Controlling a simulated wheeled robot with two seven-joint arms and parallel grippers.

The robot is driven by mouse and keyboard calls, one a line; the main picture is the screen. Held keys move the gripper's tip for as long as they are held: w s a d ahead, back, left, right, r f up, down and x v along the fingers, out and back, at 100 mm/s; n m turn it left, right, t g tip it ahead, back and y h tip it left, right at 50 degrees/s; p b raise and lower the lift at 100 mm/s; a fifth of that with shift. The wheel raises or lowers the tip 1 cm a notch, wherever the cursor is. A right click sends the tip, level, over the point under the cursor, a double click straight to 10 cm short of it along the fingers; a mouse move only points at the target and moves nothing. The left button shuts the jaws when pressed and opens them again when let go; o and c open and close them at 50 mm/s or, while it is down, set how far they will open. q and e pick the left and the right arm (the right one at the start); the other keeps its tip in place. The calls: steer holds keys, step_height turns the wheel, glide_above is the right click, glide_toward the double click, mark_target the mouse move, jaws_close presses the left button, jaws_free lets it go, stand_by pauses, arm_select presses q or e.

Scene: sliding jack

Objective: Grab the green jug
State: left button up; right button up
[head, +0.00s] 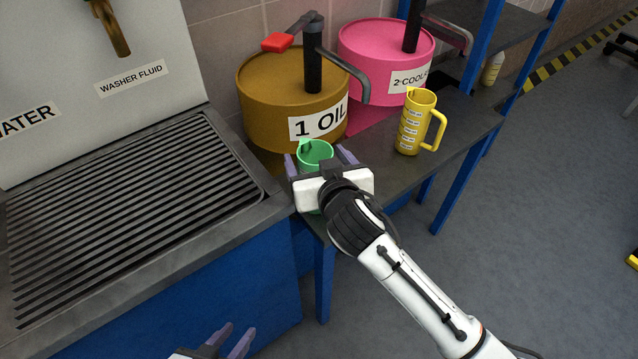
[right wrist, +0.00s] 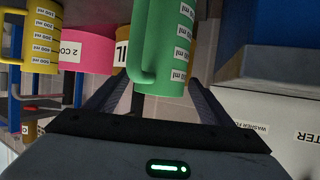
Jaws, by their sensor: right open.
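The green jug (head: 315,152) stands on the dark bench in front of the brown oil drum. In the head view its lower part is hidden by my right gripper (head: 318,160), whose fingers lie on either side of it. In the right wrist view the green jug (right wrist: 165,45) shows with its handle and volume labels, between the two open fingers of my right gripper (right wrist: 155,100). I cannot tell whether the fingers touch it. My left gripper (head: 230,342) is at the bottom edge of the head view, with its two fingers apart and nothing between them.
A yellow jug (head: 412,125) stands on the bench to the right. The brown oil drum (head: 270,110) and pink coolant drum (head: 365,60) stand behind, with pump handles above them. A grated sink (head: 130,210) is on the left. Open floor lies to the right.

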steer(key=c, duration=1.5)
